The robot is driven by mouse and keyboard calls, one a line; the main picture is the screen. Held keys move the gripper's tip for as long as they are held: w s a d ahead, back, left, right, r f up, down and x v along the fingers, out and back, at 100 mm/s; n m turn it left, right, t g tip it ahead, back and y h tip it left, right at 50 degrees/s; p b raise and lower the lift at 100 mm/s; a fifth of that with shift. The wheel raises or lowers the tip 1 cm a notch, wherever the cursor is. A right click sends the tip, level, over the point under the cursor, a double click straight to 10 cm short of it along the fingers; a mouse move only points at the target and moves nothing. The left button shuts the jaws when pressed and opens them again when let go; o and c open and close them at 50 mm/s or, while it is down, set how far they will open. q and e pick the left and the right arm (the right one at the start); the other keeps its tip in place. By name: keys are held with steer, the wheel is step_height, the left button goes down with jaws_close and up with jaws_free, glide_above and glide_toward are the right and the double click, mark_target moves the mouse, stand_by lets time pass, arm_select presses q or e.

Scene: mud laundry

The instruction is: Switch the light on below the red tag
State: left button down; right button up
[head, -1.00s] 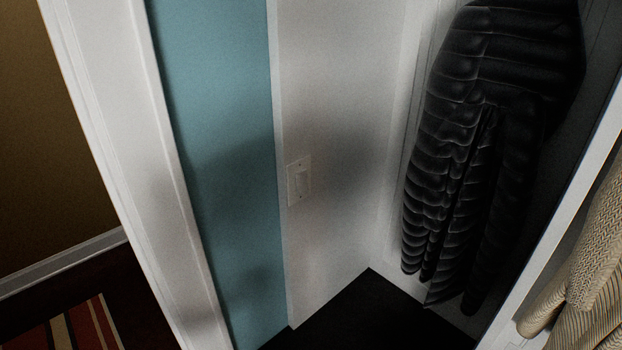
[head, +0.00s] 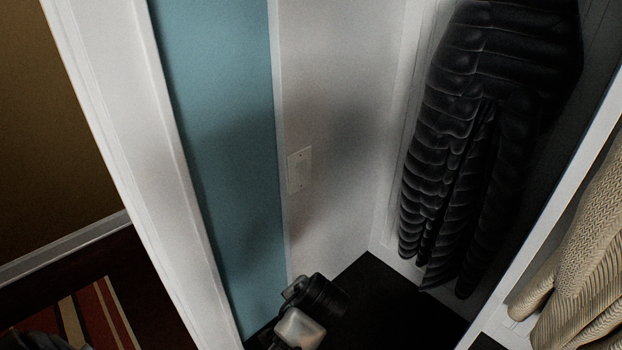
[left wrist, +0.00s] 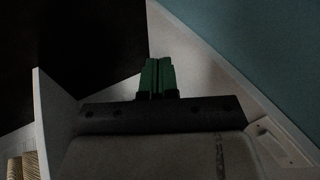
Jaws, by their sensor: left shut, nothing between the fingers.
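A white light switch plate (head: 299,170) is mounted on the pale wall panel, right of the blue-green strip. It also shows at the lower right of the left wrist view (left wrist: 283,144), partly cut off by the frame. No red tag is visible. My left gripper (left wrist: 158,68) shows its green fingers shut together and empty in the left wrist view, apart from the switch. In the head view, a black and white part of my arm is low in front of the panel, below the switch; no fingertips can be made out there. My right gripper is not in view.
A black puffer jacket (head: 465,150) hangs right of the switch panel. A beige knitted garment (head: 575,270) hangs at the far right. A white door frame (head: 140,150) stands on the left. A striped rug (head: 85,318) lies on the floor at lower left.

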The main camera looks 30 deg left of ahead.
mark_target(304, 179)
arm_select(q)
steer(key=w+d+r+y, duration=0.3)
steer(key=w+r+y, duration=0.4)
steer(key=w+r, duration=1)
step_height(304, 179, up, 3)
steer(key=shift+w+d+f+m, duration=0.15)
steer(key=shift+w+f+m, duration=0.05)
steer(key=shift+w+m, duration=0.1)
steer(key=p+x, duration=0.1)
steer(key=x, duration=0.3)
steer(key=r+p+x, duration=0.1)
steer(key=p+x, duration=0.1)
steer(key=x, duration=0.2)
steer(key=p+x, duration=0.2)
steer(key=x, duration=0.3)
steer(key=shift+w+a+r, duration=0.15)
steer(key=shift+a+r, duration=0.15)
steer(key=shift+a, duration=0.15)
steer(key=shift+w+a+f, duration=0.1)
steer(key=shift+a, duration=0.15)
